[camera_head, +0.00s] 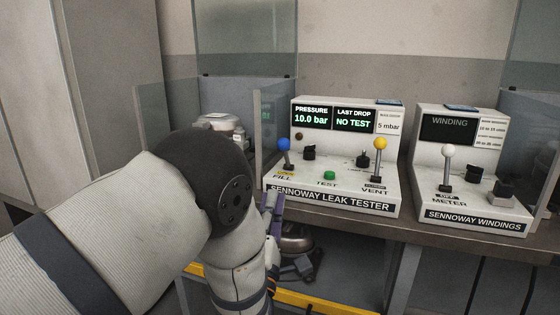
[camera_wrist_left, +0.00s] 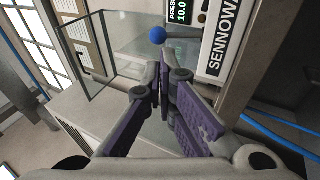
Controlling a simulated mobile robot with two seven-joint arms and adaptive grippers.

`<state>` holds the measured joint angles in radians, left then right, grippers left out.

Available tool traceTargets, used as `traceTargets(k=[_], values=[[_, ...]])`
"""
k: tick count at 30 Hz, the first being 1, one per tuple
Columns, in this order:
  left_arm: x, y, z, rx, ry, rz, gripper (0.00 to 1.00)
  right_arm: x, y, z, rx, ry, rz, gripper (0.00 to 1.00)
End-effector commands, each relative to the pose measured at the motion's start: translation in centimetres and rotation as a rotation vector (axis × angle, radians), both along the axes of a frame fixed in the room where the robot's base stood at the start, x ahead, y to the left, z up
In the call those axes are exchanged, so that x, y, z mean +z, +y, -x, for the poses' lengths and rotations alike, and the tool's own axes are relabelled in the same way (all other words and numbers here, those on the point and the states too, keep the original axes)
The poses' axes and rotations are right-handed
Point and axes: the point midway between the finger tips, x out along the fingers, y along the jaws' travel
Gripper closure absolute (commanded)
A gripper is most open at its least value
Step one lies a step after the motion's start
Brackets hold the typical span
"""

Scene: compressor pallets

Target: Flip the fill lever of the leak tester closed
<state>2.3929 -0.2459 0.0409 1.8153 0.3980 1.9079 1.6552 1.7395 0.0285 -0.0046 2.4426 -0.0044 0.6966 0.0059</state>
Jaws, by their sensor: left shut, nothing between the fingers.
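The leak tester (camera_head: 335,190) is a white console on the bench. Its fill lever (camera_head: 284,145) has a blue knob and stands near upright at the console's left, above the FILL label. The blue knob also shows in the left wrist view (camera_wrist_left: 157,35), just beyond my fingertips. The display reads 10.0 bar and NO TEST. My left gripper (camera_head: 272,200), with purple fingers, is in front of the console's lower left corner, below the lever and apart from it. In the left wrist view the fingers (camera_wrist_left: 164,66) are together and empty. My right gripper is not in view.
The vent lever (camera_head: 380,145) with a yellow knob and the green test button (camera_head: 329,175) share the console. A windings tester (camera_head: 470,180) stands to the right. A glass-walled bay (camera_head: 262,125) with a metal compressor (camera_head: 222,124) is at left.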

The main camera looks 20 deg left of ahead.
Motion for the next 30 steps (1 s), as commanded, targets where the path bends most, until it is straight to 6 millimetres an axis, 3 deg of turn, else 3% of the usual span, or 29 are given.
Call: traceTargets(k=[9, 15, 30], values=[[3.1, 0.9, -6.2, -0.002, -0.002, -0.001, 1.00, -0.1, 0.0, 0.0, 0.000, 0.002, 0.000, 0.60], [4.3, 1.3, -8.9, -0.002, 0.000, -0.001, 1.00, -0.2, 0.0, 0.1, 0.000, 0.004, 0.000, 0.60], [4.8, 1.4, -9.8, -0.001, 0.002, 0.000, 1.00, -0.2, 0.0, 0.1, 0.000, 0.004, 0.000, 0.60]])
